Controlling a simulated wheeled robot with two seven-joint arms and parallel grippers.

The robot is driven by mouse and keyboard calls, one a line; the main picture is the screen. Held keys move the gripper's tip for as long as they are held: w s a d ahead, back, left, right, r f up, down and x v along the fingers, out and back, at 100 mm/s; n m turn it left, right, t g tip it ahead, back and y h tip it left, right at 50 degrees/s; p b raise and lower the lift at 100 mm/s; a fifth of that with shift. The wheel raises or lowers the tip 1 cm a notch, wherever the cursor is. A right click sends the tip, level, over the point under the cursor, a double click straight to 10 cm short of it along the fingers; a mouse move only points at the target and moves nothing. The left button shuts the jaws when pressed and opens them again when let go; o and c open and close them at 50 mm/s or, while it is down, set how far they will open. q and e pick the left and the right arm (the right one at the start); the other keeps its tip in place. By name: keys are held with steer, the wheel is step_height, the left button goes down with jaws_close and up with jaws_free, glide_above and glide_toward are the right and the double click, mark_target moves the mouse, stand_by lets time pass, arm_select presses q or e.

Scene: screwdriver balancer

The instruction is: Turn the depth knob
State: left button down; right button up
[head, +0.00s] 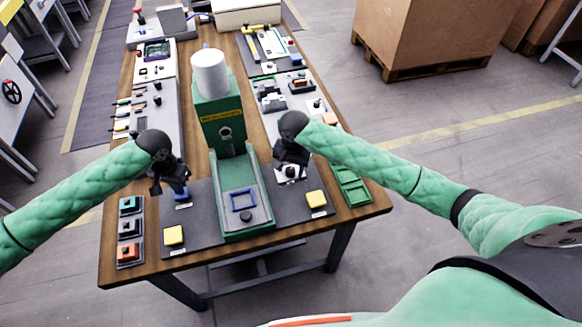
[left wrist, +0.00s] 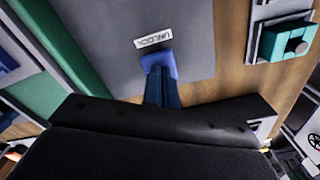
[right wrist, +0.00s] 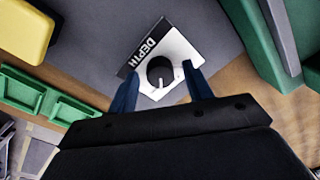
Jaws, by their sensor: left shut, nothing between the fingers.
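The depth knob (right wrist: 160,72) is a round black knob with a white pointer line on a white plate labelled DEPTH, in the right wrist view. In the head view its white plate (head: 290,173) is partly hidden under my right gripper (head: 288,165). In the right wrist view my right gripper (right wrist: 160,92) is open, its two blue fingers apart on either side of the knob's plate. I cannot tell whether they touch it. My left gripper (head: 180,187) is shut and empty, its fingers (left wrist: 160,85) together at a blue part beside the UNLOCK label (left wrist: 153,40).
A green machine (head: 220,120) with a white cylinder stands between my grippers. Yellow buttons (head: 173,235) (head: 316,198) sit on both front pads. A button box (head: 130,228) is at the table's left, and a green tray (head: 353,187) is at its right edge.

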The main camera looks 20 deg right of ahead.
steer(key=c, duration=0.9)
steer(key=shift+o, duration=0.2)
steer(key=shift+n, duration=0.4)
steer(key=n, duration=0.3)
steer(key=shift+n, duration=0.3)
steer(key=n, duration=0.4)
steer(key=shift+w+n+g, duration=0.1)
steer(key=shift+n+g, duration=0.2)
steer(key=n, duration=0.4)
steer(key=shift+n, duration=2.5)
